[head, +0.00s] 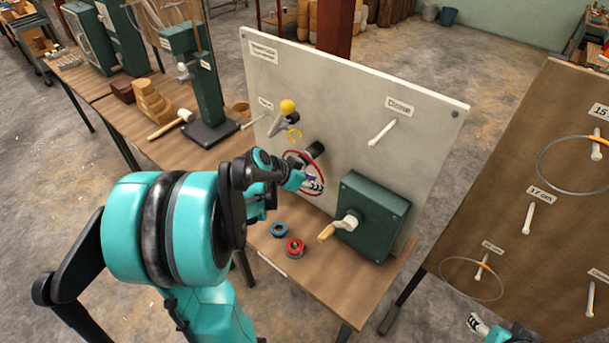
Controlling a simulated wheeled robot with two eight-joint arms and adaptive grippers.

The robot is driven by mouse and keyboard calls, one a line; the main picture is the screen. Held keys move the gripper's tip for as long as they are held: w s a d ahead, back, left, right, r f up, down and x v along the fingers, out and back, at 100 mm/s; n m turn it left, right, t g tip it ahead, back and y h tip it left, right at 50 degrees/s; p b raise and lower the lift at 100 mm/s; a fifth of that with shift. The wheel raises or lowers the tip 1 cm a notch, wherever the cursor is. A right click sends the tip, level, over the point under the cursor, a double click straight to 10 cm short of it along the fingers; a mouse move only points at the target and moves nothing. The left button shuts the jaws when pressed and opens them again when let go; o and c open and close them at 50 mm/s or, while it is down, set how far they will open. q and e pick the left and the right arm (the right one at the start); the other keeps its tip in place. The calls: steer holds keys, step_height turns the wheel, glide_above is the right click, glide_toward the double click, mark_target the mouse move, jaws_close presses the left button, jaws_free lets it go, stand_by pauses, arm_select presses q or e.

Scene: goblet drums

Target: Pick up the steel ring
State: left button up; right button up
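Two thin grey steel rings hang on pegs of the brown board at the right in the head view. The larger ring (539,176) is near the "15" label and has an orange section. The smaller ring (441,270) is lower left and also has an orange section. My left gripper (313,184) is at the grey panel, beside a red ring-shaped part, well left of both steel rings; its finger opening is unclear. Only part of my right gripper (476,324) shows at the bottom edge, below the smaller ring; its opening is unclear.
The brown board (500,170) has other pegs, one under a "17 cm" label (541,195). The grey panel (340,90) carries a peg, a yellow-knobbed lever (287,107) and a green crank box (371,216).

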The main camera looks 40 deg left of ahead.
arm_select(q)
steer(key=b+x, duration=0.1)
steer(key=x, duration=0.4)
steer(key=shift+r, duration=0.1)
steer(key=shift+r, duration=0.1)
jaws_close()
